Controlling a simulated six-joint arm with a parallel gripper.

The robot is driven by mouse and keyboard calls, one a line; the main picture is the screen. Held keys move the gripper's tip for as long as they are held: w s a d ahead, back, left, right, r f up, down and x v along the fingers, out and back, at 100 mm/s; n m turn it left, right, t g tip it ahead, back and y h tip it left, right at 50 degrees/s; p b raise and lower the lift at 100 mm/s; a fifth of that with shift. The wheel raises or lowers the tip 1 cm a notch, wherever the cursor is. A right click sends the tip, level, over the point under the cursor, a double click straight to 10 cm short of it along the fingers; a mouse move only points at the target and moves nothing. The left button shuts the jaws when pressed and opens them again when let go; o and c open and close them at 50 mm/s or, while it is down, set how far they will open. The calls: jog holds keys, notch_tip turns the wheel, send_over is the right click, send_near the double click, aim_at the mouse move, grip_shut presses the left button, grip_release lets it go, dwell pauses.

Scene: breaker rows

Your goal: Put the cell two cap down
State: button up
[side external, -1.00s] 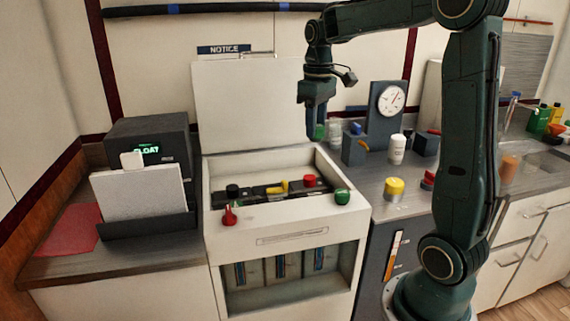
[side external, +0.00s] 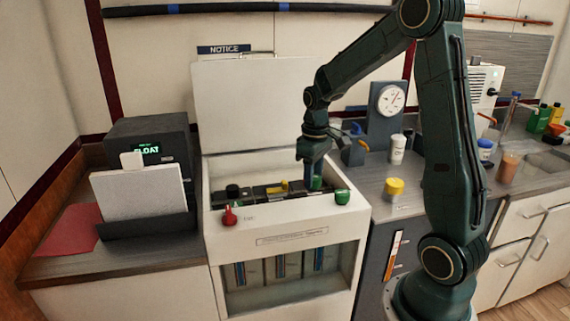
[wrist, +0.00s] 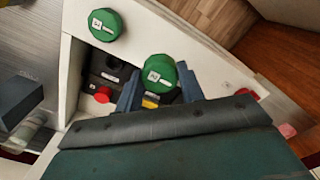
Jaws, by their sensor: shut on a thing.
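My gripper (side external: 313,172) is shut on a green cap (side external: 316,183) low over the right part of the white box's open well. The wrist view shows this held cap (wrist: 160,70) between the two fingers, with a white label too small to read. A second green cap (side external: 342,196) sits on the box's right front rim; it also shows in the wrist view (wrist: 104,24). Inside the well are a black cap (side external: 232,190) and a yellow piece (side external: 284,185). A red piece (wrist: 103,94) in the well is hidden from the side by my gripper. I cannot tell whether the held cap touches anything.
A red handle (side external: 229,216) stands on the front rim. The box's white lid (side external: 250,105) stands open behind. A dial gauge block (side external: 385,120), white bottle (side external: 397,150) and yellow cap (side external: 394,187) stand on the right counter.

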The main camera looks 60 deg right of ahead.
jog(key=shift+f, duration=0.9)
jog(key=shift+f, duration=2.1)
jog(key=shift+f, duration=0.1)
jog(key=o, duration=0.9)
notch_tip(320, 180, up, 12)
jog(key=shift+r, duration=0.15)
